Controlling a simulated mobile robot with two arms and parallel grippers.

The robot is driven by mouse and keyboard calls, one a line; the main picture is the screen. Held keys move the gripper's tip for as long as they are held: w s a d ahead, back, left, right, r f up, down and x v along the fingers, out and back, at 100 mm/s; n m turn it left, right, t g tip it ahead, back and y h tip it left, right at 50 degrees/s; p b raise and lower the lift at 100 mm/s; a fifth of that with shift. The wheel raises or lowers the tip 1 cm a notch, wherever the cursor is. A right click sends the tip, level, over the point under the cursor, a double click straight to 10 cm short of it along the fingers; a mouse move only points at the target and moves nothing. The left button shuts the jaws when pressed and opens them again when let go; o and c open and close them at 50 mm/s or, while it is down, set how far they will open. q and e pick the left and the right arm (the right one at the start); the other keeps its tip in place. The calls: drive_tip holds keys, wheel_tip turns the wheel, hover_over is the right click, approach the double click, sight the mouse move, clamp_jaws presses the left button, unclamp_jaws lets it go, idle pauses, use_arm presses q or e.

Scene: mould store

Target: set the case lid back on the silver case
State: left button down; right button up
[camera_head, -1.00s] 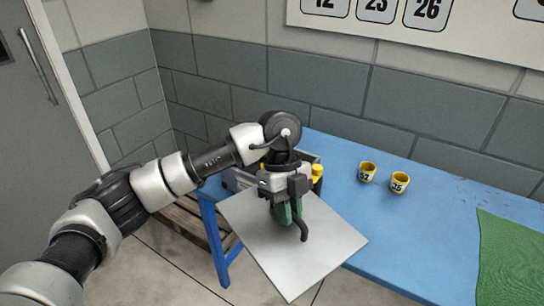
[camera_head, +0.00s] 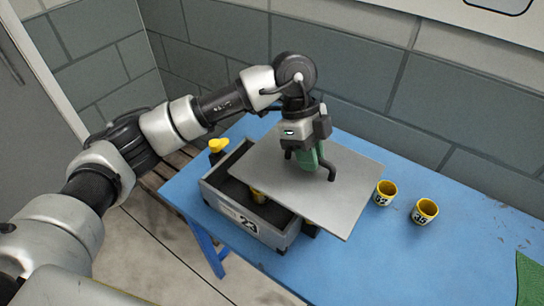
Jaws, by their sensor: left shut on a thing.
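The case lid (camera_head: 345,205) is a flat grey plate with a black handle (camera_head: 329,173). My left gripper (camera_head: 308,165), with green finger pads, is shut on that handle. The silver case (camera_head: 285,238) stands on the blue table, open at the top with a dark inside and a number label on its front. The lid hangs over the right and back part of the case, shifted to the right and turned relative to it. The front left of the opening shows. I cannot tell how high the lid is above the rim. My right gripper is not in view.
Another yellow thing (camera_head: 218,146) is at the case's back left. Two yellow numbered cups (camera_head: 385,193) (camera_head: 424,211) stand right of the lid. A green mat (camera_head: 530,280) lies far right.

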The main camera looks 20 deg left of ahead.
sight(260, 146)
use_arm(q)
drive_tip(key=shift+w+a, duration=0.15)
drive_tip(key=shift+w, duration=0.2)
drive_tip(key=a, duration=0.1)
drive_tip(key=a+f+p, duration=0.1)
drive_tip(key=a, duration=0.2)
drive_tip(key=shift+a+f, duration=0.2)
drive_tip(key=shift+f, duration=0.2)
drive_tip(key=w+a+f, duration=0.1)
drive_tip(key=a, duration=0.1)
drive_tip(key=a+f+p, duration=0.1)
drive_tip(key=a+f, duration=0.1)
drive_tip(key=w+a+f, duration=0.1)
drive_tip(key=a, duration=0.1)
drive_tip(key=shift+w+a+f+p, duration=0.1)
drive_tip(key=shift+w+f+p, duration=0.1)
drive_tip(key=shift+w+p, duration=0.2)
wheel_tip(260, 146, down, 4)
drive_tip(key=shift+f+p, duration=0.1)
drive_tip(key=shift+p, duration=0.4)
drive_tip(key=shift+s, duration=0.1)
